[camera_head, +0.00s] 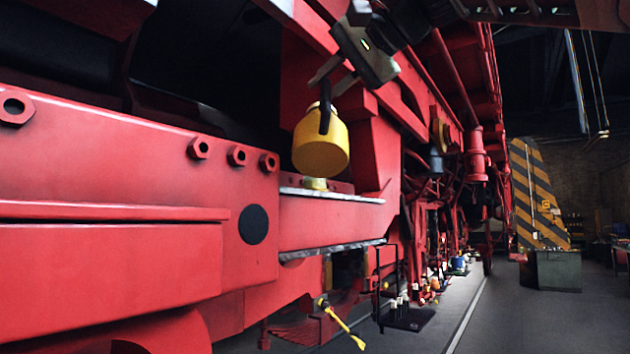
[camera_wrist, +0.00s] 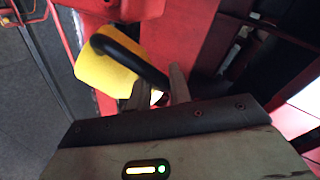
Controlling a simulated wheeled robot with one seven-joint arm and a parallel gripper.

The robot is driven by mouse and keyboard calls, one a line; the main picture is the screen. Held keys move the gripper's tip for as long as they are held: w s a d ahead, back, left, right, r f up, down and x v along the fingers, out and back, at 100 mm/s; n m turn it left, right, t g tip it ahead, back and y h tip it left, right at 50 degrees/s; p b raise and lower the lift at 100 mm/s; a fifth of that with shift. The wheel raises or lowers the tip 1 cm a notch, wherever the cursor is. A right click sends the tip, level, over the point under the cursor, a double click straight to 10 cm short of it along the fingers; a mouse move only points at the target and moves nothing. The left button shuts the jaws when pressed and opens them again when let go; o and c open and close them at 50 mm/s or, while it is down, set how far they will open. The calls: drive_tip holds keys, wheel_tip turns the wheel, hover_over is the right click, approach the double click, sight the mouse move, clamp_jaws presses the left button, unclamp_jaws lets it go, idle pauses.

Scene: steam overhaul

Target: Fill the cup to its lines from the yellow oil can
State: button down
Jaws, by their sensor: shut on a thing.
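The yellow oil can (camera_head: 321,144) hangs from my gripper (camera_head: 330,82) in front of the red engine frame. It looks tilted, and its black handle (camera_head: 325,103) rises to my fingers. In the wrist view the yellow can (camera_wrist: 104,75) is left of my gripper (camera_wrist: 157,92), with its black handle (camera_wrist: 135,58) curving to the closed fingers. A small yellowish brass piece (camera_head: 315,183), perhaps the cup, sits on a ledge just below the can. Its opening, any lines and any oil in it are hidden. The can's spout cannot be made out.
A pale-topped red ledge (camera_head: 350,197) runs under the can. Red frame beams (camera_head: 365,145) stand close behind and right. Below, a yellow-handled tool (camera_head: 343,326) sticks out, and a dark tray (camera_head: 408,318) holds small items. Open floor (camera_head: 540,320) lies to the right.

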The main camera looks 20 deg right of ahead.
drive_tip(key=shift+r, duration=0.2)
drive_tip(key=shift+w+r+p, duration=0.1)
drive_tip(key=shift+r+p, duration=0.2)
drive_tip(key=shift+p, duration=0.55)
drive_tip(key=shift+r+g+p, duration=0.15)
drive_tip(key=shift+g+p, duration=0.15)
drive_tip(key=shift+p, duration=0.05)
idle(2.0)
